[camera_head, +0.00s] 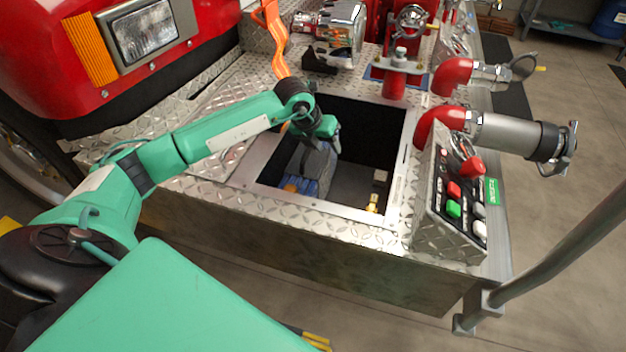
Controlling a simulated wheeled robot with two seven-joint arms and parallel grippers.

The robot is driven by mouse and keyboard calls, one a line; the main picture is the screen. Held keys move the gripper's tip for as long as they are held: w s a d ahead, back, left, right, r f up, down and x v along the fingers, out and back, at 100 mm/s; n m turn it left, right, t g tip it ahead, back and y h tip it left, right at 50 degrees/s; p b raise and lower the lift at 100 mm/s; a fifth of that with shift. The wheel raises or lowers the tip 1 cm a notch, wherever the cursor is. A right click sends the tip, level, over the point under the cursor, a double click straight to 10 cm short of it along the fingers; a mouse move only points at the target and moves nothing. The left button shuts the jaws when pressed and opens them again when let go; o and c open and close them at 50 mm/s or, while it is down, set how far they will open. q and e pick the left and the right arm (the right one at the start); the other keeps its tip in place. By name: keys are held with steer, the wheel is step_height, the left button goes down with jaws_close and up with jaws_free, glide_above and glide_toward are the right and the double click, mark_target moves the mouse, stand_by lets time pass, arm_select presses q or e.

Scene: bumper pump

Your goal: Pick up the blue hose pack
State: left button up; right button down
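The blue hose pack (298,185) appears to be the blue item low at the left of a recessed bin (370,222) in the diamond-plate bumper. A grey folded bundle (316,168) lies against it; I cannot tell whether both are one pack. My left arm reaches over the bin from the left. My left gripper (335,146) points down inside the bin opening, just above and behind the grey bundle. Its fingertips are small and partly hidden, so I cannot tell whether they are open or touching anything. My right gripper is out of view.
Red pipes with silver couplings (505,135) and a control panel with buttons (462,198) stand right of the bin. A grey handrail (560,255) rises at the right. An orange strap (274,40) and a chrome fitting (341,32) are behind.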

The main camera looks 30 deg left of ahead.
mark_target(308, 150)
arm_select(q)
steer(key=w+a+r+n+y, duration=0.1)
steer(key=a+y, duration=0.2)
steer(key=a, duration=0.5)
steer(key=shift+g, duration=0.3)
steer(key=x, duration=0.7)
steer(key=shift+w+a+f, duration=0.15)
steer(key=shift+w+f, duration=0.15)
steer(key=shift+x, duration=2.75)
steer(key=shift+s+a, duration=0.1)
steer(key=shift+a, duration=0.1)
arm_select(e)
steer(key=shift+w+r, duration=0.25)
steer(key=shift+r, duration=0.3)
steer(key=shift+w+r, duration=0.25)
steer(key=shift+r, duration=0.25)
arm_select(q)
jaws_close()
